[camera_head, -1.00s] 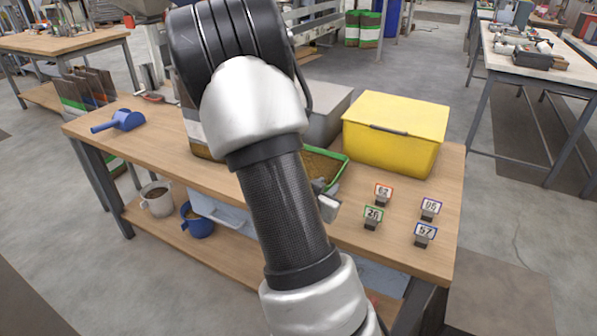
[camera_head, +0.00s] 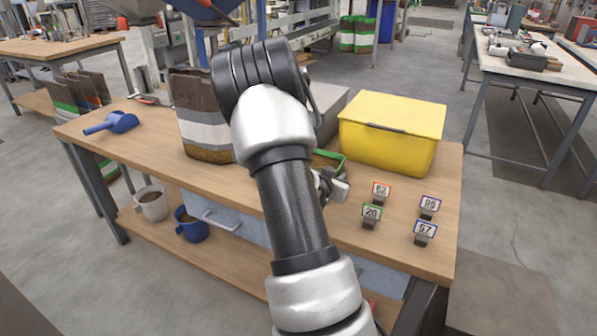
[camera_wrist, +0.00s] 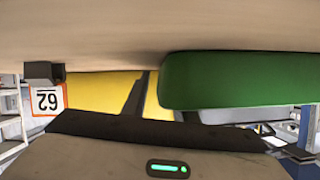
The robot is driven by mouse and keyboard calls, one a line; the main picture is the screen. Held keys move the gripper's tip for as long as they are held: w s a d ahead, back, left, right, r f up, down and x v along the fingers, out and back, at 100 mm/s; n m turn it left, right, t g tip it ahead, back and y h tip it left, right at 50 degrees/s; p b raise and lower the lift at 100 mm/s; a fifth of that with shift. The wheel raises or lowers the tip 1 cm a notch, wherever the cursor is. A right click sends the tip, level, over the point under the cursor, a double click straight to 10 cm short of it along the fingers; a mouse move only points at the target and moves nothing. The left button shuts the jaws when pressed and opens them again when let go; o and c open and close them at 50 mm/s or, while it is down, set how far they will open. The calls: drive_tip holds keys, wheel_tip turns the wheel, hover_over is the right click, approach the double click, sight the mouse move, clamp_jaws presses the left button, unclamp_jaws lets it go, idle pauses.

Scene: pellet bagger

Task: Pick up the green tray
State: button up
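The green tray (camera_head: 340,160) stands on the wooden workbench, left of the yellow bin. My arm hides most of it in the head view; a green rim and some brown contents show. In the wrist view the tray (camera_wrist: 240,80) is a large, close green wall at right, and the picture is upside down. My gripper (camera_head: 333,188) is low over the bench, at the near side of the tray. Its fingers are not clear in either view, so its opening and any contact with the tray cannot be told.
A yellow bin (camera_head: 392,132) stands right of the tray, with a grey box (camera_head: 332,108) behind. Several number tags, including 62 (camera_head: 381,190), stand at the front right. A brown and white bag (camera_head: 203,125) and a blue scoop (camera_head: 112,123) are at left. Bench between them is clear.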

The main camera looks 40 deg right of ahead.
clamp_jaws()
drive_tip(key=shift+r, duration=0.1)
drive_tip(key=shift+r, duration=0.1)
